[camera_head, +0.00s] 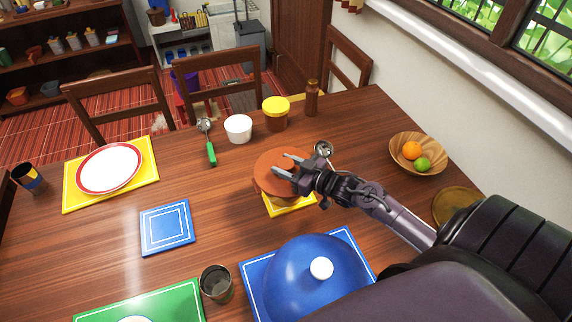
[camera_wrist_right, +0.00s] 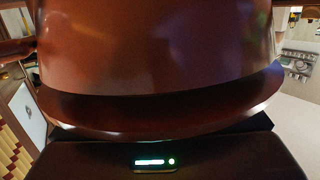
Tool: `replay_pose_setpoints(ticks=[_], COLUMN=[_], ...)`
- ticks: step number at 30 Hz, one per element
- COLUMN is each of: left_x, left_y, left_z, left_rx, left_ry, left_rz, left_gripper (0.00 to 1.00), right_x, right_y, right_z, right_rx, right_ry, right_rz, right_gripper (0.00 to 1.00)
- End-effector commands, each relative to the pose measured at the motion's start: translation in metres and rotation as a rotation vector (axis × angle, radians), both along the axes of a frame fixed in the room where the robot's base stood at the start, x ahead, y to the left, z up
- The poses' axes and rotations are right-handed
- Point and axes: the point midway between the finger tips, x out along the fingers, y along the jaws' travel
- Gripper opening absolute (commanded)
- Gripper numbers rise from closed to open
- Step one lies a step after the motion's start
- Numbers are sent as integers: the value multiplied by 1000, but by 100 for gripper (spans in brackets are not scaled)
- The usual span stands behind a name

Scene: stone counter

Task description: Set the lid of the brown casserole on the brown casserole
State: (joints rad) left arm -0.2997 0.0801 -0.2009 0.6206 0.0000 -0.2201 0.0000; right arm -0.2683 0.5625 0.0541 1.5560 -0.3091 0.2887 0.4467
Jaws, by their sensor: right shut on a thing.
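The brown lid (camera_head: 270,158) is a round reddish-brown disc in the middle of the table in the head view. My right gripper (camera_head: 281,166) is over the lid and shut on it; its fingers hide the knob. The brown casserole (camera_head: 263,190) shows only as a thin strip under the lid, above a yellow mat (camera_head: 291,208). I cannot tell whether the lid rests on the casserole or is slightly above it. In the right wrist view a large glossy brown curved surface (camera_wrist_right: 150,60) with a darker rim fills the picture. My left gripper is not in view.
A blue dome with a white knob (camera_head: 321,268) stands on a blue mat in front. A metal cup (camera_head: 216,284) is beside it. A jar with a yellow lid (camera_head: 275,113), a white bowl (camera_head: 238,128) and a fruit bowl (camera_head: 436,164) stand farther back.

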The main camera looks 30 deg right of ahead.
Motion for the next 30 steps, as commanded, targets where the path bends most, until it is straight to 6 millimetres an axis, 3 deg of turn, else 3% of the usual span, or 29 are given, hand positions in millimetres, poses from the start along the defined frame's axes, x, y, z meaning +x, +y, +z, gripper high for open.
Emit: replay_pose_setpoints(ticks=[27, 28, 30], left_x=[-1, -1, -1], left_y=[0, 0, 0], left_z=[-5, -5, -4], left_rx=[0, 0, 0], left_ry=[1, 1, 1], left_rz=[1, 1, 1], left_gripper=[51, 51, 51], right_x=[1, 1, 1], right_y=[0, 0, 0], right_z=[-9, -8, -8], right_rx=[0, 0, 0], right_ry=[-2, -3, -2], right_rz=[0, 0, 0], right_gripper=[12, 45, 51])
